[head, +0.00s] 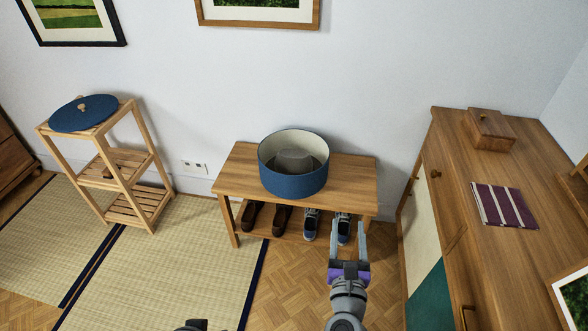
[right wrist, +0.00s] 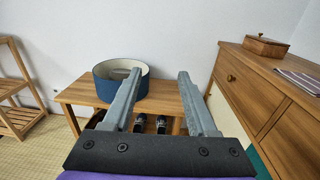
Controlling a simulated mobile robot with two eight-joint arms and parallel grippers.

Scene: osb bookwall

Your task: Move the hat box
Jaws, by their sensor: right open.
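The hat box (head: 293,183) is a round, dark blue box with a cream inside, standing open on a wooden bench (head: 238,180). A grey hat (head: 294,160) is inside it. In the right wrist view the hat box (right wrist: 104,88) is beyond the left finger, which hides part of it. A blue round lid with a wooden knob (head: 72,116) lies on top of a slatted stand at the left. My right gripper (head: 349,232) is open and empty, in front of the bench's right end and apart from the hat box. Its fingers (right wrist: 158,82) also show in the right wrist view.
Brown shoes (head: 281,218) and sneakers (head: 311,224) stand on the bench's lower shelf. A wooden cabinet (head: 455,150) at the right carries a small wooden box (head: 489,128) and a striped cloth (head: 503,206). The floor left of the bench is clear matting (head: 180,270).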

